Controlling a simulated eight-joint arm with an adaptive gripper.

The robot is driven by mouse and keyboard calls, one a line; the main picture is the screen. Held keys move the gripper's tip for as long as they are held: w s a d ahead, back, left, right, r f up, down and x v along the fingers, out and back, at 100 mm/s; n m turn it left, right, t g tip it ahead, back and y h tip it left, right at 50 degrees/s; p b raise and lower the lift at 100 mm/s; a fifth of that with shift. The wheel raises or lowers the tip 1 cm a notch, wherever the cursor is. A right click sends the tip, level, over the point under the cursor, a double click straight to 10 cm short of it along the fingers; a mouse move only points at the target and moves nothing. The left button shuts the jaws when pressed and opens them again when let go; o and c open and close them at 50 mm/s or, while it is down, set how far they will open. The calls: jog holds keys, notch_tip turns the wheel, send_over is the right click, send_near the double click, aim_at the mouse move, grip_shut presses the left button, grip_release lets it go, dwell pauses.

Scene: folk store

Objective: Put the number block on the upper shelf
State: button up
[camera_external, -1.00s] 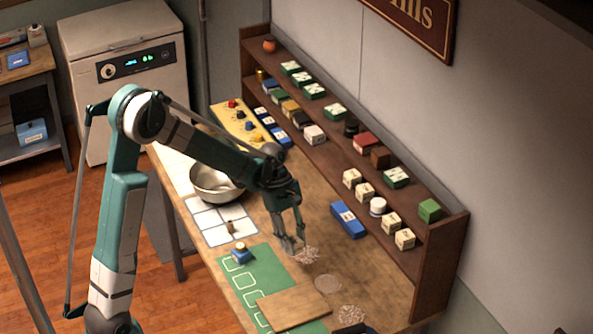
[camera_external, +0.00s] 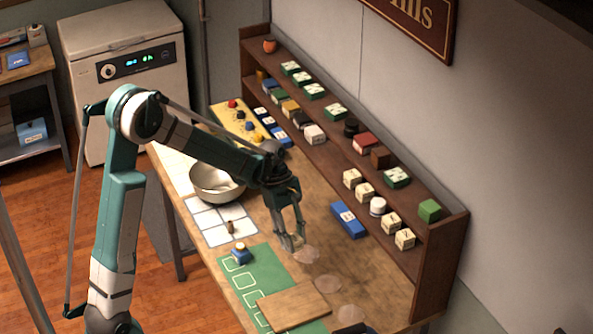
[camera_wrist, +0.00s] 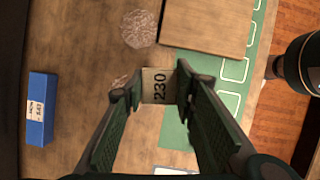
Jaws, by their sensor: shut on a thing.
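My gripper (camera_wrist: 158,88) is shut on a cream number block (camera_wrist: 158,86) marked 230, seen between the fingertips in the wrist view. In the external view my gripper (camera_external: 292,245) is low over the wooden table (camera_external: 270,220), and the block cannot be made out there. I cannot tell whether the block touches the table. The upper shelf (camera_external: 318,108) belongs to a brown rack along the wall, behind and right of my gripper. It bears green boxes, and a green cube (camera_external: 429,210) is at its near end.
Below the upper shelf are several cream blocks (camera_external: 364,192) and other small goods. A blue box (camera_external: 347,220) lies between my gripper and the rack. A steel bowl (camera_external: 215,183), a green mat (camera_external: 265,270) and a wooden board (camera_external: 293,306) are on the table.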

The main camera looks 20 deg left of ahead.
notch_tip(320, 180, up, 43)
jog(key=m+p, duration=0.2)
jog(key=p, duration=0.9)
send_over(415, 202)
jog(key=w, duration=0.1)
jog(key=shift+g+y, duration=0.3)
jog(key=f, duration=0.3)
jog(key=a+f, duration=0.1)
jog(key=f, duration=0.1)
jog(key=shift+f, duration=0.4)
jog(key=shift+a, duration=0.1)
jog(key=shift+w+f, duration=0.1)
jog(key=shift+f, duration=2.8)
jog(key=shift+f+p, duration=0.3)
jog(key=shift+f, duration=1.8)
